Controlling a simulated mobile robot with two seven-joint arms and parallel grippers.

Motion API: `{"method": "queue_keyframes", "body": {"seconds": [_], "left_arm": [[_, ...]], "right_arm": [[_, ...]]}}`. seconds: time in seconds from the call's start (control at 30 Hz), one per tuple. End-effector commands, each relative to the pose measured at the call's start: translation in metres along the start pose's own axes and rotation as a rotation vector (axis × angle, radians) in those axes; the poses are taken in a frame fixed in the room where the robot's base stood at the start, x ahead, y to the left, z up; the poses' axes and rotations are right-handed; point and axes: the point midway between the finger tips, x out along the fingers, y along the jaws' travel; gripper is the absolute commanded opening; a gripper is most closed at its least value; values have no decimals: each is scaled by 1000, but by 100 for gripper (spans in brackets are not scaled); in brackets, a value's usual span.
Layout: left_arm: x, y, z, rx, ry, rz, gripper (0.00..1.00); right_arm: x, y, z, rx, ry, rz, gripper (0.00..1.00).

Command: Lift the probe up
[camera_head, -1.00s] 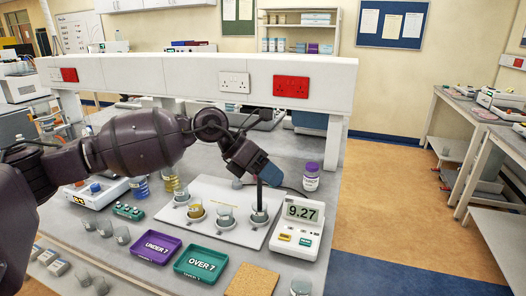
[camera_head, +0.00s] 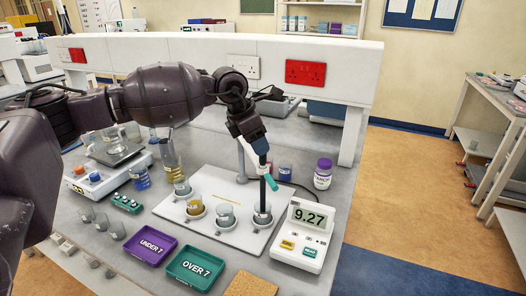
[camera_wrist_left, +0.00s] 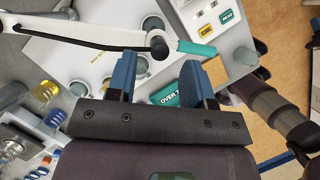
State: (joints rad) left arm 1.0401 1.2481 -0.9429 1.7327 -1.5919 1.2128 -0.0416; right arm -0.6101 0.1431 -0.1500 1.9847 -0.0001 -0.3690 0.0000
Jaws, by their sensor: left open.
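The probe (camera_head: 262,188) is a dark upright stem in the head view. Its lower end is in the rightmost beaker (camera_head: 262,213) on the white board (camera_head: 225,236). A teal cylinder (camera_head: 270,182) sticks out beside its upper part; it also shows in the left wrist view (camera_wrist_left: 197,47), beside a black knob (camera_wrist_left: 158,47) at the end of a white stand arm (camera_wrist_left: 95,36). My left gripper (camera_head: 260,147) is just above the probe. In the left wrist view its blue fingers (camera_wrist_left: 157,72) are apart with nothing between them. My right gripper is not in view.
The meter (camera_head: 303,235), reading 9.27, stands right of the board. A purple tray (camera_head: 151,246) and a teal tray (camera_head: 195,267) lie in front. A purple-capped bottle (camera_head: 323,174) stands behind the meter.

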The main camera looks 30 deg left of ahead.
Motion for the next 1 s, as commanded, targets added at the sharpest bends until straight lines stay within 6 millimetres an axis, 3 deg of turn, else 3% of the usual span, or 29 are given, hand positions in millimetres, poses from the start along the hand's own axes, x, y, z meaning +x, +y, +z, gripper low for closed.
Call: {"method": "queue_keyframes", "body": {"seconds": [0.1, 0.3, 0.67, 1.0], "left_arm": [[18, -1, 0, 0, 1, -3, 47], [36, 0, 0, 0, 0, -1, 47], [41, 0, 0, 0, 0, -1, 47], [40, 0, 0, 0, 0, -1, 0]], "right_arm": [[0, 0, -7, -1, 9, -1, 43], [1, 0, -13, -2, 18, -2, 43], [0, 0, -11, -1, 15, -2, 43], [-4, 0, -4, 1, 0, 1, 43]]}}
